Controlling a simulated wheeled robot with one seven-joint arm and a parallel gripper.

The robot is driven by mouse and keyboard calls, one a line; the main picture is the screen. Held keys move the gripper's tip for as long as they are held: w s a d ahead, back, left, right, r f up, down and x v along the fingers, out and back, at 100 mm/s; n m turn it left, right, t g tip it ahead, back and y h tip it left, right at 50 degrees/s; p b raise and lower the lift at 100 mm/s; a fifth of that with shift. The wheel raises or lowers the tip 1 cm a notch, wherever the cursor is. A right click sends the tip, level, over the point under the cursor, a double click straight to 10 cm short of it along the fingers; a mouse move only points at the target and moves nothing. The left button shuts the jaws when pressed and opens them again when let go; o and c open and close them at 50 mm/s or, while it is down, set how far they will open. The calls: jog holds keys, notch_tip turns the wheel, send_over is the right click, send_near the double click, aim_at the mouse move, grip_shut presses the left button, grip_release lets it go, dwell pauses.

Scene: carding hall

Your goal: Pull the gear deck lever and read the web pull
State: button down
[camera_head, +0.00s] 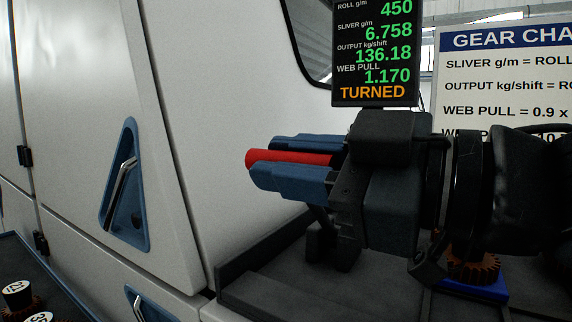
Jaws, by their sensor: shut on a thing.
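My gripper (262,171) has blue fingers and comes in from the right. It is shut on a red lever (290,157), whose rounded end sticks out a little between the fingertips. The rest of the lever is hidden by the gripper. A dark deck (262,283) lies below. The black display (372,98) above my gripper reads ROLL g/m 450, SLIVER g/m 6.758, OUTPUT kg/shift 136.18, WEB PULL 1.170, and TURNED in orange.
A white sign (500,62) headed "GEAR CHA…" is partly hidden at right. A brown gear (474,268) sits on a blue base under my arm. White machine panels (75,120) with recessed handles stand left. Numbered gears (18,291) lie at bottom left.

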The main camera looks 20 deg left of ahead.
jog(key=shift+s+f, duration=0.2)
jog(key=shift+f, duration=0.1)
jog(key=c, duration=1)
grip_release()
jog(key=shift+r, duration=0.1)
jog(key=shift+o, duration=0.2)
jog(key=shift+d, duration=0.5)
jog(key=s+d, duration=0.1)
jog(key=d, duration=0.5)
jog(key=shift+d+b, duration=0.3)
jog(key=shift+d, duration=0.05)
